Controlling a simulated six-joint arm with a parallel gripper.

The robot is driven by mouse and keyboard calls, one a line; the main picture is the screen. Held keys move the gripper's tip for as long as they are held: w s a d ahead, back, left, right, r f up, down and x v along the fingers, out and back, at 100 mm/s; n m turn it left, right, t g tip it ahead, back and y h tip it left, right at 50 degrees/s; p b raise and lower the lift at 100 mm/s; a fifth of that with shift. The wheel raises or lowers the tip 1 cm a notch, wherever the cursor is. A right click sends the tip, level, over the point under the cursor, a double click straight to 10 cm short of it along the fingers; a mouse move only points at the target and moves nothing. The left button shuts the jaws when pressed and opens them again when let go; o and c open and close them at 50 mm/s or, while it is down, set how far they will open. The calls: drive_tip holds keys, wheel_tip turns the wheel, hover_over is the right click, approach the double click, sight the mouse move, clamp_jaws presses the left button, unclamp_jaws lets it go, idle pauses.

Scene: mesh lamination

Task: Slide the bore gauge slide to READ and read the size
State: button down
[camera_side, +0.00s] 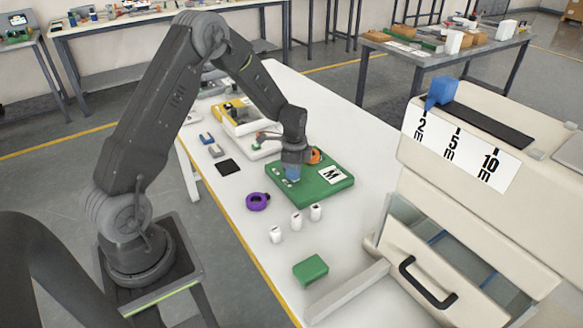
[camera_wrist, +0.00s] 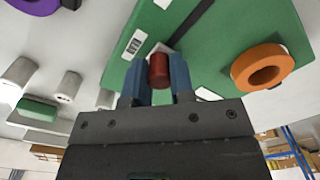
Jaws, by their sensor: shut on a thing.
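A green board (camera_side: 322,193) lies flat on the white table with a white card marked M (camera_side: 331,174). In the wrist view the green board (camera_wrist: 120,78) fills the upper middle, with a dark groove (camera_wrist: 192,20) and a small white label (camera_wrist: 133,42). My gripper (camera_side: 292,176) is low over the board's left part. Its blue fingers are shut on a red round knob (camera_wrist: 158,68), which seems to be the gauge slide. The fingers and wrist hide the knob in the side view. An orange ring (camera_side: 314,155) is on the board, also in the wrist view (camera_wrist: 264,67). No size reading is legible.
A purple ring (camera_side: 258,201), several small white cylinders (camera_side: 296,222) and a green block (camera_side: 310,269) are on the table in front. A beige cabinet (camera_side: 405,240) with an open drawer stands right, its top marked 2m, 5m, 10m beside a blue lever (camera_side: 440,92).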

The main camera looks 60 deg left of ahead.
drive_tip(key=shift+d, duration=0.35)
drive_tip(key=c, duration=1.3)
unclamp_jaws()
drive_tip(key=shift+c, duration=0.2)
drive_tip(key=o, duration=0.4)
drive_tip(key=shift+a, duration=0.1)
drive_tip(key=shift+c, duration=0.2)
wheel_tip(320, 180, up, 14)
